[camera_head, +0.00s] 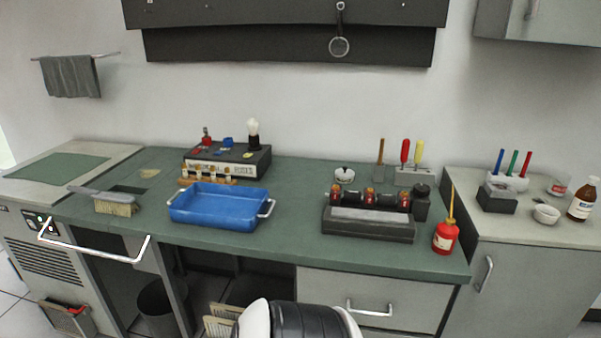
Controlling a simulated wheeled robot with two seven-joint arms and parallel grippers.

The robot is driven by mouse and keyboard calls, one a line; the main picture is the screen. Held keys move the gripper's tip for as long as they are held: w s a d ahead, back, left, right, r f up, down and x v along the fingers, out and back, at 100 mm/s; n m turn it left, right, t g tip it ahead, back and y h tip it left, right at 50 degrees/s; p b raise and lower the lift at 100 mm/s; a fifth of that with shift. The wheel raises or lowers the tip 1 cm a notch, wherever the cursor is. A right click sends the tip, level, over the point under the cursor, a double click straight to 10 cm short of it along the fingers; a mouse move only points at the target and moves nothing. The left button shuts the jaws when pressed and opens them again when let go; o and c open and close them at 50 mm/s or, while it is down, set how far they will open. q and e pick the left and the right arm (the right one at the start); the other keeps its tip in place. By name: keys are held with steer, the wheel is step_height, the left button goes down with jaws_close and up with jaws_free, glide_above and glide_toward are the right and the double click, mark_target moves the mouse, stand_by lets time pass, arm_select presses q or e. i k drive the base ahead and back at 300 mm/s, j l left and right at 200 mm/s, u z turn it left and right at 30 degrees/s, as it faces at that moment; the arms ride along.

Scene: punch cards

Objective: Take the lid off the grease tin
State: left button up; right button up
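A small round white tin (344,175) with a dark knob on top stands at the back of the green bench top, right of the middle. It looks like the grease tin with its lid on, but it is too small to be sure. A dark lidded jar (421,203) stands further right, beside a dark device. Neither of my grippers shows in this view.
A blue tray (217,209) sits left of the middle and a brush (115,206) lies at the left. The dark device (368,225) stands in front of the white tin. A red oil can (445,237) is near the front right edge. The bench (290,236) is clear between tray and device.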

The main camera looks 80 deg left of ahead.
mark_target(344, 173)
steer(key=u, duration=2.45)
steer(key=i+u, duration=0.25)
steer(key=u, duration=0.2)
steer(key=i+l+u, duration=0.15)
steer(key=u, duration=0.25)
steer(key=i+l+u, duration=0.25)
steer(key=u, duration=0.2)
steer(key=i, duration=0.1)
